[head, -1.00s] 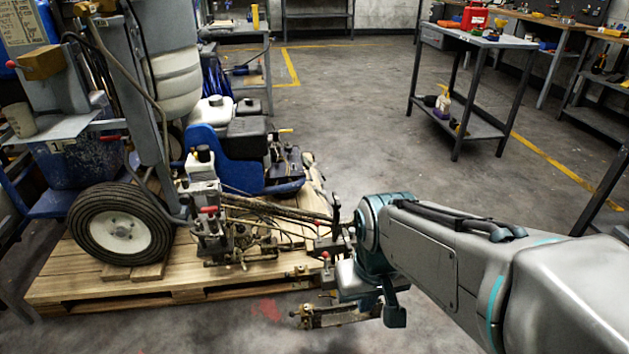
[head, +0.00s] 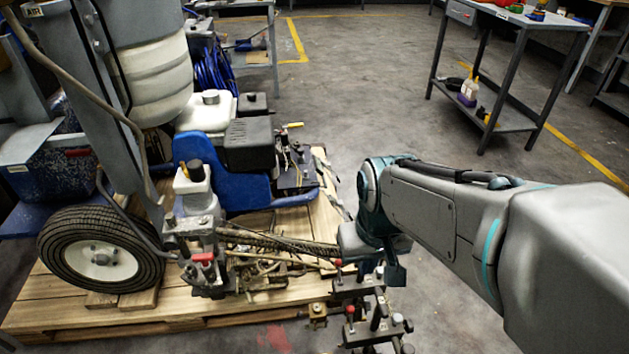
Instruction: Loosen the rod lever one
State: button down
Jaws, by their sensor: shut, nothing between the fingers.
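Rod levers with small red knobs stand on the striper's front rod assembly. One red-knobbed lever (head: 338,264) is just left of my wrist. I cannot tell which is lever one. My gripper (head: 366,266) is at the end of the bent wrist, just above and beside these levers. It is shut and empty. Its fingertips are largely hidden by the wrist, and I cannot tell whether they touch a lever.
The line striper stands on a wooden pallet (head: 190,325), with its wheel (head: 100,250) at left and blue engine body (head: 245,185) behind. A hose and thin rods run toward my wrist. A metal cart (head: 510,65) stands at upper right. The floor between is clear.

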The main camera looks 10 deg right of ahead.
jog(key=w+f, duration=0.1)
jog(key=w, duration=0.6)
jog(key=n+g+p, duration=0.2)
jog(key=p, duration=0.1)
send_over(336, 252)
jog(key=s, duration=0.1)
notch_tip(336, 252, down, 15)
jog(key=shift+y, duration=0.4)
jog(key=f+b, duration=0.1)
jog(key=f, duration=0.2)
jog(key=f+b, duration=0.1)
jog(key=f, duration=0.2)
jog(key=s+f, duration=0.1)
jog(key=f, duration=0.2)
jog(key=shift+a+f+b, duration=0.3)
jog(key=shift+a+b, duration=0.05)
jog(key=shift+b, duration=0.05)
jog(key=shift+r, duration=0.15)
